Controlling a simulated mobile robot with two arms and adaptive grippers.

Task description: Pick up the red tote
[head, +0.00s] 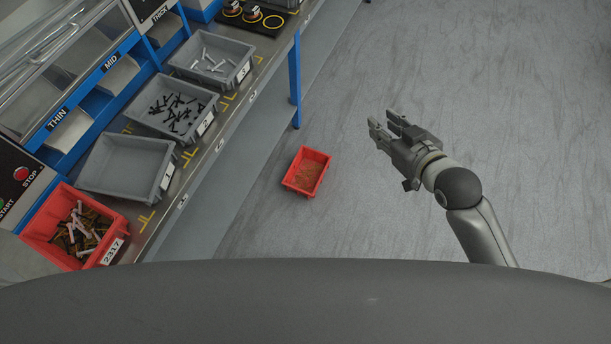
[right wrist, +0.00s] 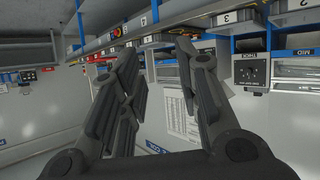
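A red tote (head: 77,238) sits at the near left end of the bench in the head view, holding mixed brown, dark and white parts, with a label reading 2317. A smaller red bin (head: 306,171) with a brownish inside is on the floor, beside the bench. My right gripper (head: 383,120) is open and empty over the floor, right of the smaller bin and well apart from both red containers. Its open fingers also show in the right wrist view (right wrist: 160,72), with nothing between them. My left gripper is not in view.
Grey bins (head: 126,167) stand in a row along the bench (head: 222,143); the nearest is empty, the others hold small parts. Blue chutes labelled THIN, MID and THICK and a start/stop panel (head: 20,187) are behind. A blue bench leg (head: 295,85) stands at the edge. Floor to the right is clear.

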